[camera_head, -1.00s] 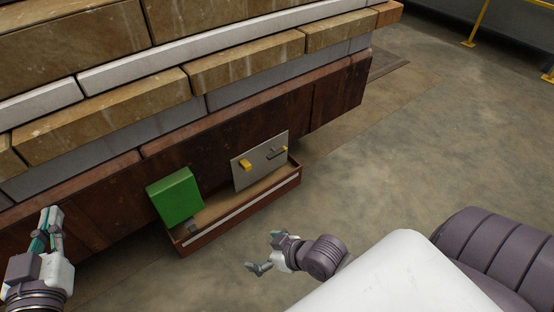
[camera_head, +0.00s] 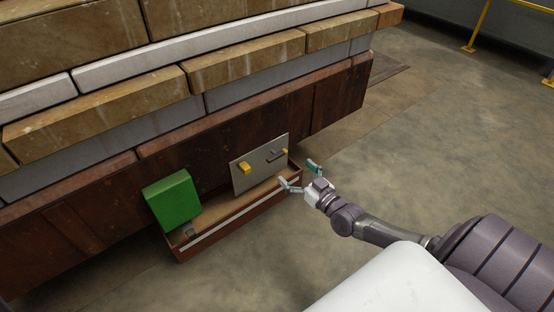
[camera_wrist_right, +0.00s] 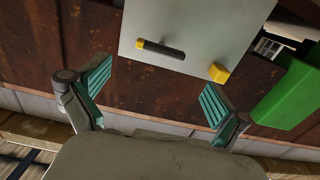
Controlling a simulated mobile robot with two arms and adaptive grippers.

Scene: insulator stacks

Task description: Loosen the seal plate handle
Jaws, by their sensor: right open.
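The grey seal plate (camera_head: 258,178) stands upright at the right part of a shallow tray below the stack. Its dark handle (camera_head: 275,156), with a yellow end, sits near the plate's upper right; a yellow block (camera_head: 244,168) is to its left. My right gripper (camera_head: 302,177) is open and empty, just right of the plate and apart from the handle. In the right wrist view, the handle (camera_wrist_right: 165,49) lies beyond the open fingers (camera_wrist_right: 156,90), across the gap between them, and the yellow block (camera_wrist_right: 218,73) is to its right. My left gripper is out of view.
A green box (camera_head: 172,199) stands at the left of the tray (camera_head: 228,226). The tray's rim lies close to my right gripper. The dark brown base (camera_head: 325,110) and layered stack rise behind. The floor (camera_head: 440,150) to the right is clear.

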